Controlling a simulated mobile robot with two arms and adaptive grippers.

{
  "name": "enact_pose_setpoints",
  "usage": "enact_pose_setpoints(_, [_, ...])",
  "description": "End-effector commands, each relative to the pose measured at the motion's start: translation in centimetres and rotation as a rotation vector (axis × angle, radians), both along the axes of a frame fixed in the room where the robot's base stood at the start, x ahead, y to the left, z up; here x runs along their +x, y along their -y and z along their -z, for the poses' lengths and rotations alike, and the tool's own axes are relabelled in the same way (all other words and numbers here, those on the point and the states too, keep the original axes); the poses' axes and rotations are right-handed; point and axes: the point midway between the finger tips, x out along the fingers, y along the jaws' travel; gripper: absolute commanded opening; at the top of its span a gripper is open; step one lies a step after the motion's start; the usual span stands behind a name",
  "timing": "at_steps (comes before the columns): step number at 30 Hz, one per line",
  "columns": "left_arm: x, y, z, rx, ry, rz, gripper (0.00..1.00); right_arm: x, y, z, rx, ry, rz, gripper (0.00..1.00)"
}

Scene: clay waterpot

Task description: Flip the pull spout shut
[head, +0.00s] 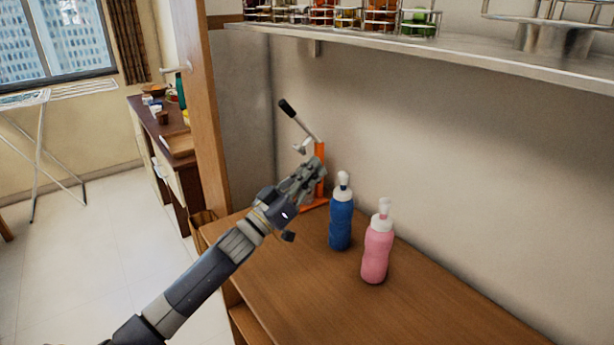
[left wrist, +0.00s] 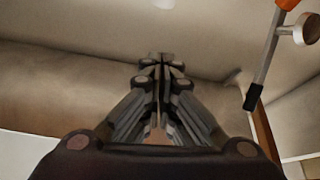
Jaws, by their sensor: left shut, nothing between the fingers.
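A blue bottle (head: 341,222) with a white spout (head: 343,181) stands upright on the wooden counter (head: 290,285). A pink bottle (head: 377,252) with a white cap and spout (head: 384,208) stands upright to its right and nearer. I cannot tell for sure whether either spout is up or down. My left gripper (head: 318,168) is raised to the left of the blue bottle's spout, in front of the orange press. The left wrist view shows its fingers (left wrist: 160,60) shut with nothing between them, and no bottle there. My right gripper is not in view.
An orange press (head: 320,157) with a black-handled lever (head: 288,108) stands behind my left gripper; its lever shows in the left wrist view (left wrist: 262,75). A shelf (head: 440,47) with jars runs above. The counter's right part is clear.

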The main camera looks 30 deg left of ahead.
Motion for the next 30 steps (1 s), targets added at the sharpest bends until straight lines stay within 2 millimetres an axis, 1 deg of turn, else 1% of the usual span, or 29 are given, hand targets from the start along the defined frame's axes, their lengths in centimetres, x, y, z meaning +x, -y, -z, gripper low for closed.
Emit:
enact_pose_setpoints(1, [0.8, 0.2, -0.8, -0.001, 0.003, 0.000, 0.00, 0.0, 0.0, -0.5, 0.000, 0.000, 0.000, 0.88])
enact_pose_setpoints(11, [5.5, 1.5, -3.1, 0.001, 0.002, 0.000, 0.00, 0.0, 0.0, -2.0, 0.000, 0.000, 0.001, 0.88])
enact_pose_setpoints(12, [5.4, 1.7, -1.6, -0.003, -0.006, 0.000, 0.00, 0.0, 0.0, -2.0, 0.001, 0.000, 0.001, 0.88])
enact_pose_setpoints(15, [5.4, 2.0, -0.2, -0.003, -0.004, 0.001, 0.00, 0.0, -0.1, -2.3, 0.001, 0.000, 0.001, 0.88])
enact_pose_setpoints(18, [5.4, 2.1, 0.7, -0.001, -0.001, 0.000, 0.00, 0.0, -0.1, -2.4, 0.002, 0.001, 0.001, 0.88])
enact_pose_setpoints(22, [5.4, 2.3, 1.3, 0.001, -0.001, 0.000, 0.00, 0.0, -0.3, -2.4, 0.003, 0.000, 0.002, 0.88])
enact_pose_setpoints(30, [5.3, 2.3, 1.4, 0.002, 0.000, -0.001, 0.00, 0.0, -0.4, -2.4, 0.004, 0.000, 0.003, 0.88])
